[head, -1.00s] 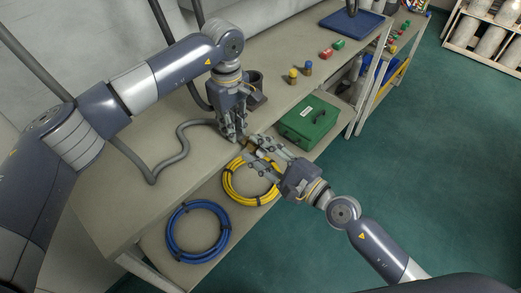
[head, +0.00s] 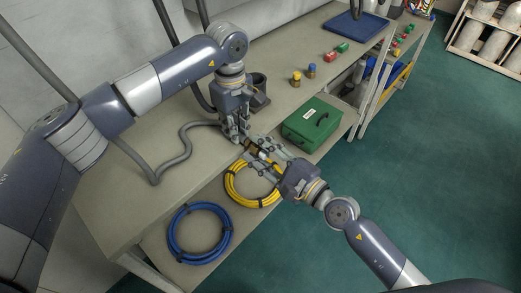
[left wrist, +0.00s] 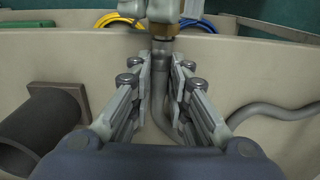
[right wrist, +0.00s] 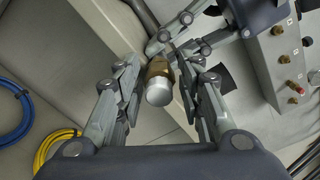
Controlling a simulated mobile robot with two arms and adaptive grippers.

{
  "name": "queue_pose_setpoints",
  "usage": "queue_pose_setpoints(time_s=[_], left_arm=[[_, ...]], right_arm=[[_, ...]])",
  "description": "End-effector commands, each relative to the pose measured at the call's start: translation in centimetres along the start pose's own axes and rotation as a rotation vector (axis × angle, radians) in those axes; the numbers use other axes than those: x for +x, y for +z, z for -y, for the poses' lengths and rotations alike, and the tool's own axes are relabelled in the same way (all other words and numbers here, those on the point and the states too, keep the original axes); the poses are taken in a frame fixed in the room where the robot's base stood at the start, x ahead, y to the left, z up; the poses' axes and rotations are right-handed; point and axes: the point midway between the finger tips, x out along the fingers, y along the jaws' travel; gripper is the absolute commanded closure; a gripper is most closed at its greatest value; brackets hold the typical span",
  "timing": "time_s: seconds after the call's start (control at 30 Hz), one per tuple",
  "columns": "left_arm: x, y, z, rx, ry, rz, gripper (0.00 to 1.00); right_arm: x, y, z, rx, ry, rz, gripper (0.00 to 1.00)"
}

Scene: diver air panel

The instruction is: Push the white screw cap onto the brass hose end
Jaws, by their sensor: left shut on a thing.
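The white screw cap (right wrist: 160,92) shows in the right wrist view, in line with the brass hose end (right wrist: 158,68) and touching it. How far it is seated I cannot tell. The brass also shows in the left wrist view (left wrist: 163,36). My left gripper (head: 238,138) is shut on the grey hose (left wrist: 164,54) just behind the brass, at the bench's front edge. My right gripper (head: 254,154) is open around the cap and brass, with a gap visible on each side in the right wrist view. The cap shows small between its fingers in the head view.
The hose lies along the bench (head: 110,205). A dark cup-like holder (head: 259,88) stands behind my left gripper. A yellow hose coil (head: 236,190), a blue coil (head: 171,232) and a green case (head: 311,124) sit on the lower shelf. Small coloured fittings (head: 297,79) stand on the bench.

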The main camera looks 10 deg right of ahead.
Motion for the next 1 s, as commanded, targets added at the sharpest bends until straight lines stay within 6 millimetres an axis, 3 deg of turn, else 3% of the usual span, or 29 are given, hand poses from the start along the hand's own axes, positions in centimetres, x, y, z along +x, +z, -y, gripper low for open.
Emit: queue_pose_setpoints(time_s=[0.1, 0.2, 0.27, 0.33, 0.37, 0.43, 1.0], left_arm=[[-0.02, -0.02, 0.0, 0.0, 0.0, 0.0, 1.0], [-0.02, -0.02, 0.0, 0.0, 0.0, 0.0, 1.0], [-0.02, -0.02, 0.0, 0.0, 0.0, 0.0, 1.0], [-0.02, -0.02, 0.0, 0.0, 0.0, 0.0, 1.0], [-0.02, -0.01, 0.0, 0.0, 0.0, 0.0, 1.0], [-0.02, -0.01, 0.0, 0.0, 0.0, 0.0, 1.0], [-0.02, 0.03, -0.02, 0.0, 0.001, 0.001, 1.0]], right_arm=[[0.0, -0.01, 0.0, -0.001, 0.0, 0.0, 0.67], [0.0, -0.01, 0.0, -0.001, 0.0, 0.0, 0.88], [0.0, -0.01, 0.0, 0.0, 0.0, 0.0, 0.92], [0.0, -0.01, 0.0, 0.0, 0.0, 0.0, 0.93], [0.0, 0.0, -0.01, 0.0, 0.0, 0.0, 0.83], [0.0, 0.0, -0.01, 0.0, 0.0, 0.0, 0.99], [0.12, 0.0, 0.0, 0.164, 0.003, 0.002, 1.0]])
